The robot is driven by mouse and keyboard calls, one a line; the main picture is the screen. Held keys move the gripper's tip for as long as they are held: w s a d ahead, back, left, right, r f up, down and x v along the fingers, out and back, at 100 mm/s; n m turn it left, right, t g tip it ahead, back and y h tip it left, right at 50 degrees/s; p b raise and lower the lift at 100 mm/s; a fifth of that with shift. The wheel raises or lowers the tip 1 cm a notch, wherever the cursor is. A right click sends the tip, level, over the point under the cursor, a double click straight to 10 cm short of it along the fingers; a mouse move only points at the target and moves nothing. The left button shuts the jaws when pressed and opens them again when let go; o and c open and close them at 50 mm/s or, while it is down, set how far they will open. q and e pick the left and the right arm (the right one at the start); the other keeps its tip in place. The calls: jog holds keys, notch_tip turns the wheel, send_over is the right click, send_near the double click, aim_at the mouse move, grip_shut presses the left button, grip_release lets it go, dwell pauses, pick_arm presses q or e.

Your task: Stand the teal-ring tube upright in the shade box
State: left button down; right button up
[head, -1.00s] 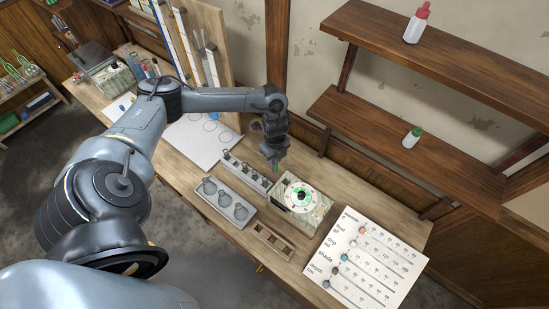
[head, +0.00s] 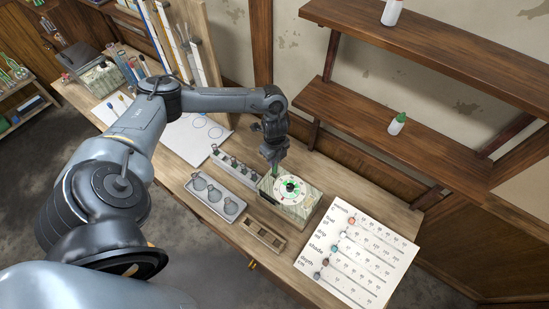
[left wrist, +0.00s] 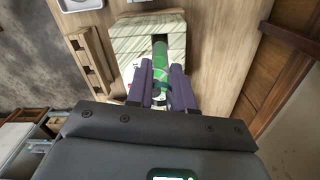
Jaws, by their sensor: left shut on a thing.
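The shade box (head: 305,212) is a pale marbled block with a white dial of red, green and black marks on top. It stands right of the middle of the bench. My left gripper (head: 275,157) is shut on a tube with green in it (head: 273,169), at the box's back left corner. My right gripper is not in view.
A narrow rack (head: 232,164) stands left of the box, beside a grey tray with round hollows (head: 215,195). A wooden slotted rack (head: 263,236) is in front. A white chart board (head: 350,260) lies right. Wall shelves (head: 380,120) rise behind.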

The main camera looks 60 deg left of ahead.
aim_at(275, 169)
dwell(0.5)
pick_arm(q)
jog(key=shift+f, duration=0.4)
jog(key=shift+f+b, duration=1)
jog(key=shift+f, duration=0.35)
jog(key=shift+f, duration=0.25)
jog(key=shift+f+b, duration=1.35)
jog(key=shift+f, duration=0.6)
jog(key=c, duration=0.9)
grip_release()
jog(key=shift+r, duration=0.1)
